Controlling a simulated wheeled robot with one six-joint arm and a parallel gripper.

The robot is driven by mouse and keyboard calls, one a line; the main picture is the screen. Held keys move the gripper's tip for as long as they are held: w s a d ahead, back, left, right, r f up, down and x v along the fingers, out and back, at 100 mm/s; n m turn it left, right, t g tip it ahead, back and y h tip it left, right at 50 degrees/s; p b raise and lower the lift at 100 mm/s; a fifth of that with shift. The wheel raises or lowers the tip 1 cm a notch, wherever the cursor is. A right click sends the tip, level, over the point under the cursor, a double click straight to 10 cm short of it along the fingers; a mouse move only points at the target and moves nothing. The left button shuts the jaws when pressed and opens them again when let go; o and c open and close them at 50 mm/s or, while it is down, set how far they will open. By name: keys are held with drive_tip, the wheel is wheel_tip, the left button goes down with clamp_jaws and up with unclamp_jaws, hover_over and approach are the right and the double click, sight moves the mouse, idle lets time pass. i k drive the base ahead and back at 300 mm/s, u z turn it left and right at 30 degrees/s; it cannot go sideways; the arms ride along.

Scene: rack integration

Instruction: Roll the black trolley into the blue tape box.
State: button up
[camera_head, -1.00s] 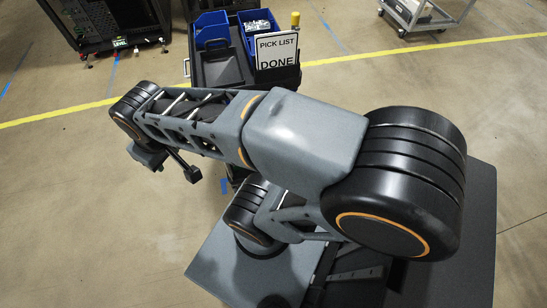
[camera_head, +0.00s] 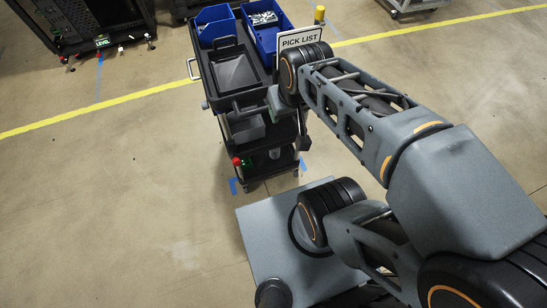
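The black trolley (camera_head: 233,70) stands upright in the upper middle, with a dark top tray, lower shelves and a silver side handle (camera_head: 193,69). Short pieces of blue tape lie on the floor by its near end, one at the left (camera_head: 233,186) and one at the right (camera_head: 303,165). The rest of the tape box is hidden or out of view. My gripper (camera_head: 288,122) is at the trolley's near right side, in front of the pick list sign. My own wrist covers much of it. I cannot tell whether it touches the trolley or is open.
Two blue bins (camera_head: 214,22) and a pick list sign (camera_head: 301,37) are on the trolley's top. A black rack (camera_head: 85,25) stands at the upper left and a grey cart (camera_head: 411,6) at the upper right. A yellow line (camera_head: 100,107) crosses the floor.

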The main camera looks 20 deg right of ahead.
sight(282, 134)
drive_tip(key=z, duration=0.85)
drive_tip(key=k, duration=1)
drive_tip(key=u, duration=1.25)
drive_tip(key=i, duration=0.45)
drive_tip(key=z, duration=0.15)
